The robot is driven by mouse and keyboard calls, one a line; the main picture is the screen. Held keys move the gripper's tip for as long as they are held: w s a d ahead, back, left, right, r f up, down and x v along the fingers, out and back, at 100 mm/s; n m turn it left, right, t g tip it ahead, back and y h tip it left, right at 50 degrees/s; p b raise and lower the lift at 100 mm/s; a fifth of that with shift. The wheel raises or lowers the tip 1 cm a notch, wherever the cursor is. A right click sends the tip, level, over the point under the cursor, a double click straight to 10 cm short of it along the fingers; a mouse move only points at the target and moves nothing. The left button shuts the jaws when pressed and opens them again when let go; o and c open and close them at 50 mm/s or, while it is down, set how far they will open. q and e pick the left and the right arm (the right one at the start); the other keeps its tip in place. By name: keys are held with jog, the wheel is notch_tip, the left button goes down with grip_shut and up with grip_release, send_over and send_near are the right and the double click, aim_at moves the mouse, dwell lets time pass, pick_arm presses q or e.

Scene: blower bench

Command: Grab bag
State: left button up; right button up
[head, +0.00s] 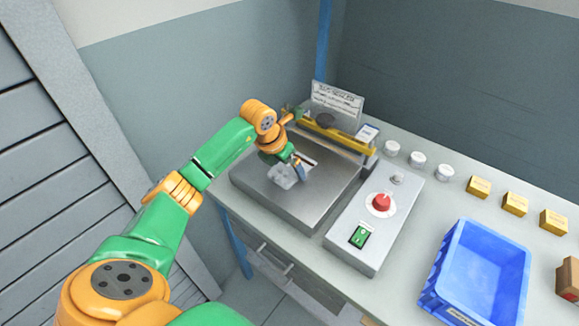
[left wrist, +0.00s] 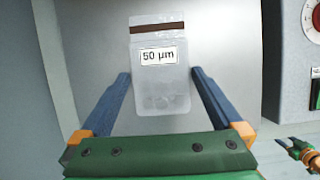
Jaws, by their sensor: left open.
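A small clear bag with a brown strip near its top and a "50 µm" label (left wrist: 165,95) lies flat on the grey metal plate. It also shows in the head view (head: 284,178), partly hidden by my gripper. My left gripper (head: 299,167) is open above the plate at the bag. In the left wrist view its two blue fingers (left wrist: 160,76) stand apart, one on each side of the bag. Whether the fingertips touch the plate cannot be told. Part of my right arm, green and orange (left wrist: 302,152), shows small at the lower right of the left wrist view.
The metal plate (head: 316,205) belongs to a bench machine with a yellow bar (head: 348,140) and a sign (head: 336,103) behind. White-lidded jars (head: 417,158), yellow boxes (head: 515,204) and a blue bin (head: 440,264) sit farther right.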

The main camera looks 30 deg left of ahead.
pick_arm(q)
jog(key=shift+w+f, duration=0.2)
jog(key=shift+w, duration=0.05)
jog(key=shift+s, duration=0.1)
jog(key=shift+s, duration=0.15)
jog(key=shift+c, duration=0.6)
jog(key=c, duration=1)
